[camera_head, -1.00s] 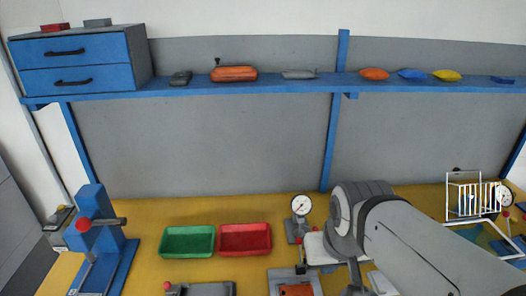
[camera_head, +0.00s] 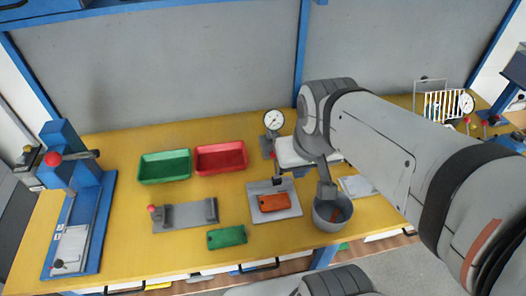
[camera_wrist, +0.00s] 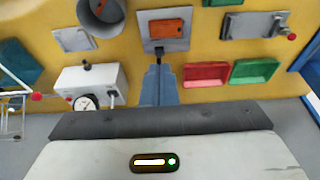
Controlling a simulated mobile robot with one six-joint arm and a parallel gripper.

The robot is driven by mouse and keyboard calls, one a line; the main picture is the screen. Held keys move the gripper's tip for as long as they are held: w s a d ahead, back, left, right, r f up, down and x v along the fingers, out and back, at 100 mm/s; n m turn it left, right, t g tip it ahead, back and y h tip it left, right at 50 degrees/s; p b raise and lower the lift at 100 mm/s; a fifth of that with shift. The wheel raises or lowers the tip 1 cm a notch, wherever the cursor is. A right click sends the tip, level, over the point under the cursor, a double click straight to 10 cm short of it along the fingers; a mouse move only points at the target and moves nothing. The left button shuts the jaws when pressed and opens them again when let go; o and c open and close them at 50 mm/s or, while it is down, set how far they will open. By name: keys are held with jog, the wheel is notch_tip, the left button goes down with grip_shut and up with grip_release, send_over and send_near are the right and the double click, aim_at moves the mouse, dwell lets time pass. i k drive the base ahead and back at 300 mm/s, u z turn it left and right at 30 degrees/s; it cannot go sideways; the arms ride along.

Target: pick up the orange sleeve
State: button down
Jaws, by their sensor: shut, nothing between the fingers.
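The orange sleeve (camera_head: 274,202) is a flat rounded rectangle with a small dark hole, lying on a grey fixture plate (camera_head: 292,212) on the yellow bench. In the wrist view the sleeve (camera_wrist: 165,27) lies near the top, beyond the dark clamp (camera_wrist: 160,46) at the plate's edge. My gripper (camera_wrist: 158,68) is shut and empty, its fingers pointing toward the plate. It appears apart from the sleeve. In the head view my arm hangs over the bench to the right of the sleeve, and I cannot make out the fingertips there.
A grey pot (camera_head: 331,212) stands right of the plate. A green sleeve (camera_head: 227,237) and a grey fixture (camera_head: 184,216) lie to the left. Green (camera_head: 164,167) and red (camera_head: 220,157) trays and a dial gauge (camera_head: 274,120) stand behind. A blue press (camera_head: 80,175) is far left.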

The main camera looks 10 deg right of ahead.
aim_at(267, 203)
jog(key=z, duration=1.45)
jog(key=k, duration=1.3)
jog(key=u, duration=0.8)
jog(key=i, duration=1)
jog(key=u, duration=0.05)
